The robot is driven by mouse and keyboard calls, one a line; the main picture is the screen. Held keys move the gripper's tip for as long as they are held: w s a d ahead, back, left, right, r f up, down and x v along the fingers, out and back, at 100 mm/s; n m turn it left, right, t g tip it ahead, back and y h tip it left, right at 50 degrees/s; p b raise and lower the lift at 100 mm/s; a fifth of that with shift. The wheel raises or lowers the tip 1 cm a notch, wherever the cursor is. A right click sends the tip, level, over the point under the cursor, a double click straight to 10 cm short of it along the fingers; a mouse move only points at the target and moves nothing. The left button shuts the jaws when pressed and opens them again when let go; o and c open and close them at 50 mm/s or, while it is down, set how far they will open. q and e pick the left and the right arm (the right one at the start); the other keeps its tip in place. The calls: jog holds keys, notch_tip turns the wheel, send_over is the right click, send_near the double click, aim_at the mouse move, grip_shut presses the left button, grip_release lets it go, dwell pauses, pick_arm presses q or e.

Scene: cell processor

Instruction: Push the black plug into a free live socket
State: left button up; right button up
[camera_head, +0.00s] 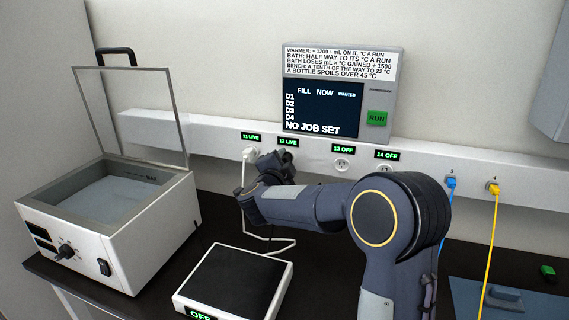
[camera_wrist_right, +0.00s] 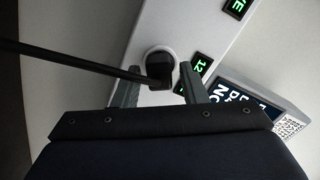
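The black plug (camera_wrist_right: 158,68) shows in the wrist view against the round socket under the lit "12 LIVE" label (camera_head: 288,142), its black cable (camera_wrist_right: 75,60) running left. I cannot tell whether it is fully seated. My right gripper (camera_wrist_right: 160,88) has a finger on each side of the plug with visible gaps, so it looks open. In the head view my right gripper (camera_head: 272,168) is at the wall rail and hides the plug and socket 12. A white plug (camera_head: 249,154) fills socket 11, labelled live. Sockets 13 (camera_head: 341,164) and 14 (camera_head: 384,167) read off. My left gripper is out of view.
A white bath with a raised clear lid (camera_head: 110,215) stands at left. A black-topped scale (camera_head: 235,282) reading "OFF" is in front of my right arm. A screen (camera_head: 322,107) reads "NO JOB SET". Blue (camera_head: 451,182) and yellow (camera_head: 494,188) cables plug in at right.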

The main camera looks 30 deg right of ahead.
jog(key=shift+o, duration=0.5)
jog(key=shift+s, duration=0.1)
jog(key=b+v, duration=0.1)
jog(key=v, duration=0.6)
jog(key=shift+s+a, duration=0.25)
jog(key=shift+s, duration=0.05)
dwell(0.3)
